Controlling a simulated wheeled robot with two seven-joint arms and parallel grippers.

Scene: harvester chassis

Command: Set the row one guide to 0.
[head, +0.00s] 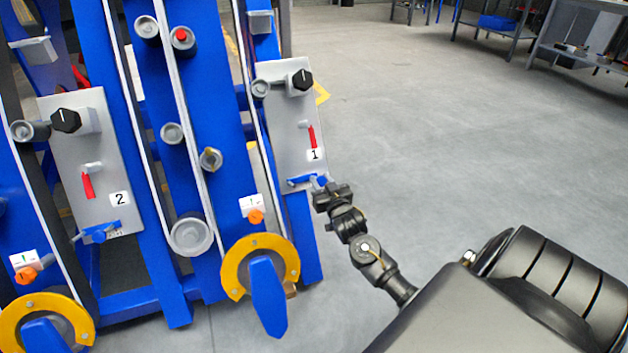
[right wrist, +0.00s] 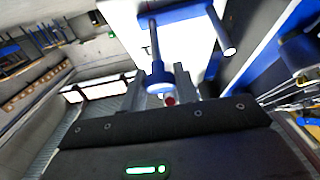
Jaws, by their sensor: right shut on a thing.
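The row one panel (head: 290,130) is a grey plate marked 1, with a black knob (head: 302,79) near its top and a red pointer (head: 312,136) lower down. A blue guide part (head: 300,181) sits at the plate's bottom edge. My right gripper (head: 320,190) is at the right end of that blue part. In the right wrist view, my right gripper (right wrist: 178,92) is shut on a small blue handle (right wrist: 168,80) with a red tip. The guide's scale is too small to read. My left gripper is not in view.
A second grey panel (head: 82,165) marked 2 stands at the left on the blue frame. Yellow rings (head: 236,270) with blue pointed parts sit low in front. Open grey floor (head: 440,130) lies to the right, with workbenches at the back.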

